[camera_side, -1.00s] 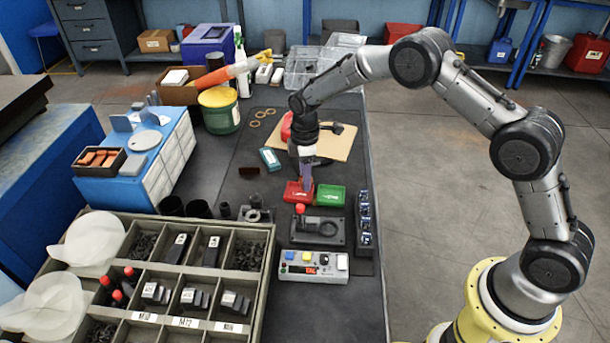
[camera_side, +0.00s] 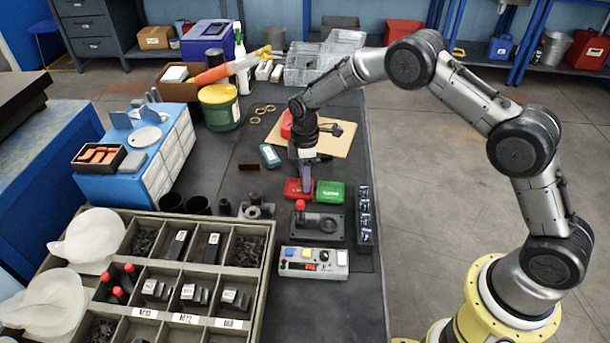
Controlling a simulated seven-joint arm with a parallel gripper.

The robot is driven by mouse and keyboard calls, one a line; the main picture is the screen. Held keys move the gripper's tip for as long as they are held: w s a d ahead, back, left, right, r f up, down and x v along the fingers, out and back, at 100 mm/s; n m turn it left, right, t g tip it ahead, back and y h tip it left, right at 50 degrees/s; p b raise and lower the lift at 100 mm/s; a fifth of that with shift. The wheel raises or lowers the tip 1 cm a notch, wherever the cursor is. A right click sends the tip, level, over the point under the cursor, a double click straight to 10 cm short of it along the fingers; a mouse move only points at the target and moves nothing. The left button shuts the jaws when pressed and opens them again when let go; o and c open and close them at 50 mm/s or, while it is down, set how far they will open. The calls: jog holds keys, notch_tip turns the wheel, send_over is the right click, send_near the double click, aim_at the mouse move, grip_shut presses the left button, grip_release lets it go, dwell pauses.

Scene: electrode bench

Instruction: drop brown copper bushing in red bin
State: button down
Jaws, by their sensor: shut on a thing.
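The red bin (camera_side: 293,191) is a small open box on the dark bench mat, touching a green bin (camera_side: 330,191) on its right. My gripper (camera_side: 306,184) points down right at the red bin, with its fingertips over or just inside the bin's right part. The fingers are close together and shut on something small. I take it to be the brown copper bushing, but it is too small and hidden to make out. The depth of the fingertips against the bin rim cannot be told.
A black fixture with a red knob (camera_side: 300,204) stands just in front of the bins. A control box (camera_side: 313,263) lies nearer, and a compartment tray (camera_side: 255,222) is at left. A dark brown block (camera_side: 249,167) and a teal box (camera_side: 270,156) lie left of my gripper.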

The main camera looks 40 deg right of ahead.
jog(key=shift+c, duration=1.6)
grip_release()
notch_tip(320, 180, up, 14)
jog(key=shift+r, duration=2.4)
